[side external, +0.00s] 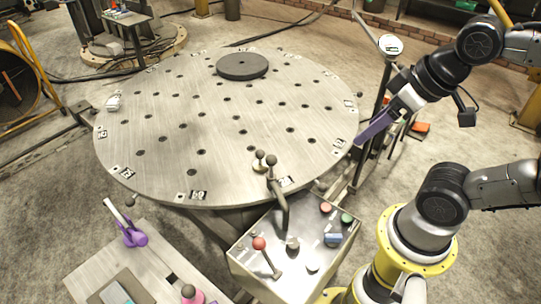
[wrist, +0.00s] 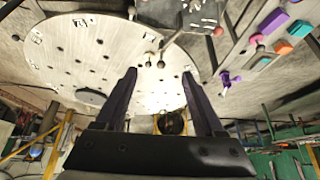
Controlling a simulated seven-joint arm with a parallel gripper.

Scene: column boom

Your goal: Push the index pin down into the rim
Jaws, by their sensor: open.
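The round steel table (side external: 215,120) has a rim with numbered plates and several dark holes. At its near edge, a short upright piece with a dark ball knob (side external: 259,155) stands on the rim and looks like the index pin. A curved lever with a similar knob (side external: 272,161) rises close beside it, partly overlapping. How deep the pin sits cannot be told. My gripper (side external: 361,139) is at the table's right edge, apart from the pin. In the wrist view its two dark fingers (wrist: 160,73) are spread and empty, with the table (wrist: 62,50) beyond.
A control box (side external: 300,250) with buttons and a red-knobbed lever (side external: 259,243) stands in front of the table. A black disc (side external: 242,66) lies at the table's back. A post with a round white head (side external: 390,45) stands near my arm. A side bench (side external: 135,270) is at lower left.

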